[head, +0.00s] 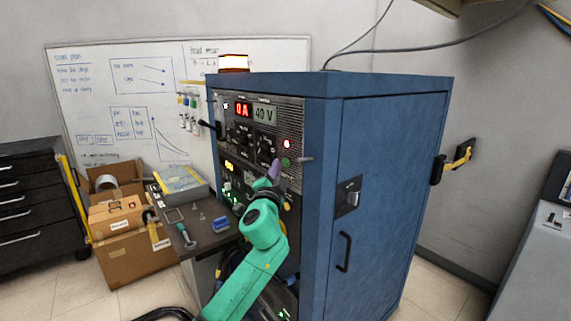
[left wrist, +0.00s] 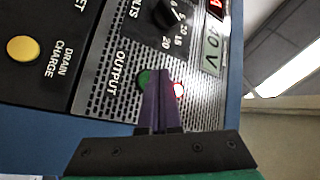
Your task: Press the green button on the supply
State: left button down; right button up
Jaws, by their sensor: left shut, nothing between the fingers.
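The supply (head: 272,120) is the panel at the top of the blue cabinet, with displays reading 0 A and 40 V. Its green button (head: 286,162) sits below a lit red light (head: 287,143). In the left wrist view the green button (left wrist: 143,77) is beside the word OUTPUT, partly hidden by my fingers. The red light (left wrist: 179,90) glows on their other side. My left gripper (head: 275,168) is shut and empty, its purple fingertips (left wrist: 160,75) close to the panel, just beside the green button. I cannot tell whether they touch it. My right gripper is not in view.
A yellow DRAIN CHARGE button (left wrist: 22,48) is on the panel. A small side table (head: 205,238) with tools stands left of the blue cabinet (head: 385,190). Cardboard boxes (head: 130,255) and a dark drawer unit (head: 35,205) are further left. A small rod sticks out right of the green button.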

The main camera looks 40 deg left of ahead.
pick_arm(q)
jog(key=shift+w+d, duration=0.1)
jog(key=shift+w, duration=0.05)
jog(key=shift+w+d, duration=0.1)
jog(key=shift+w, duration=0.2)
jog(key=shift+w+b, duration=0.3)
jog(key=shift+b, duration=0.05)
dwell(0.6)
jog(key=shift+s, duration=0.75)
jog(key=s, duration=0.1)
jog(key=s+a+p, duration=0.1)
jog(key=s, duration=0.2)
jog(key=shift+s+a, duration=0.35)
jog(key=shift+s, duration=0.05)
dwell(0.6)
